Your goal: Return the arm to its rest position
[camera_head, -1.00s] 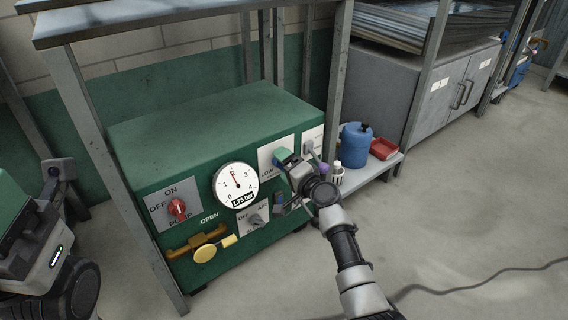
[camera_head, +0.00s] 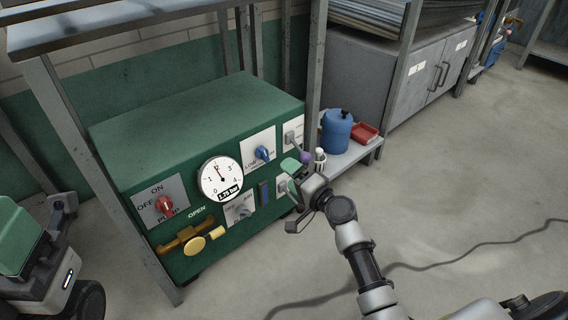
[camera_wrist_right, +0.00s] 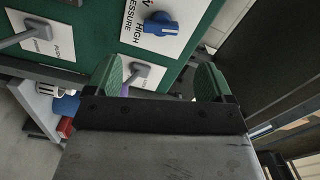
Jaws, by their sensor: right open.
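My right gripper (camera_head: 291,177) is open in front of the right end of the green pump box (camera_head: 200,118).
The panel carries a red pump knob (camera_head: 164,205), a gauge (camera_head: 220,178) and a yellow valve handle (camera_head: 195,245). A blue can (camera_head: 336,131) and red tray (camera_head: 364,133) sit on a low shelf. The floor at right is open, with a dark cable (camera_head: 430,268).

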